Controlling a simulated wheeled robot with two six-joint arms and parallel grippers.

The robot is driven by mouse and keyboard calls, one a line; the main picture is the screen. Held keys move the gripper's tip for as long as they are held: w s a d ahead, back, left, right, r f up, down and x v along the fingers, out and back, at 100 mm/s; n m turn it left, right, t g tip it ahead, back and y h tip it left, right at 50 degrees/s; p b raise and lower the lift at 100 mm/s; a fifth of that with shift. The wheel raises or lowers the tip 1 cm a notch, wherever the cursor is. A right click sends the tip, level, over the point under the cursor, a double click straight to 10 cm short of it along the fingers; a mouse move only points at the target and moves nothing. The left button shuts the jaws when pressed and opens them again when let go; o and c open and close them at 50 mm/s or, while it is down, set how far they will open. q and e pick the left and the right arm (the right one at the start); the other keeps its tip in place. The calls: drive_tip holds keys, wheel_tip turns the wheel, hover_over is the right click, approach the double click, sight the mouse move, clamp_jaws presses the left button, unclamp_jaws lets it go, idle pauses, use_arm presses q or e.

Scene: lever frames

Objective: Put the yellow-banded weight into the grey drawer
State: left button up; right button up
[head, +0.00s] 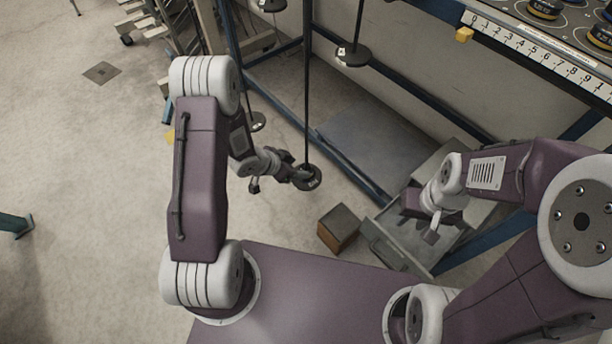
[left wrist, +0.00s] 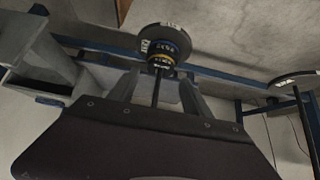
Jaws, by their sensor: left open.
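The yellow-banded weight (left wrist: 163,50) is a dark cylinder with a yellow band, seen in the left wrist view against a round dark hanger plate (left wrist: 168,32) with a thin rod. In the head view this plate (head: 309,180) hangs low on its rod, and the yellow band cannot be made out. My left gripper (head: 296,174) is right beside it; in the left wrist view its open fingers (left wrist: 158,88) stand on either side of the rod and weight. The grey drawer (head: 385,247) is pulled out at lower right. My right gripper (head: 432,232) is over it, its jaws unclear.
A wooden block with a dark top (head: 338,228) stands left of the drawer. Other hangers hang nearby, one at upper middle (head: 353,55) and one behind my left arm (head: 258,123). A numbered scale (head: 535,52) and shelf with weights are at top right. Blue frame bars cross behind.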

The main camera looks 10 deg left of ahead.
use_arm(q)
drive_tip(key=b+x, duration=0.1)
drive_tip(key=x, duration=0.2)
drive_tip(key=b+x, duration=0.1)
drive_tip(key=x, duration=0.1)
drive_tip(key=shift+s+a+f+b, duration=0.2)
drive_tip(key=shift+s+f+b, duration=0.05)
drive_tip(key=shift+f+b, duration=0.1)
drive_tip(key=shift+x, duration=0.95)
drive_tip(key=shift+c, duration=0.4)
drive_tip(key=c, duration=0.5)
drive_tip(key=o, duration=0.7)
drive_tip(key=shift+c, duration=0.2)
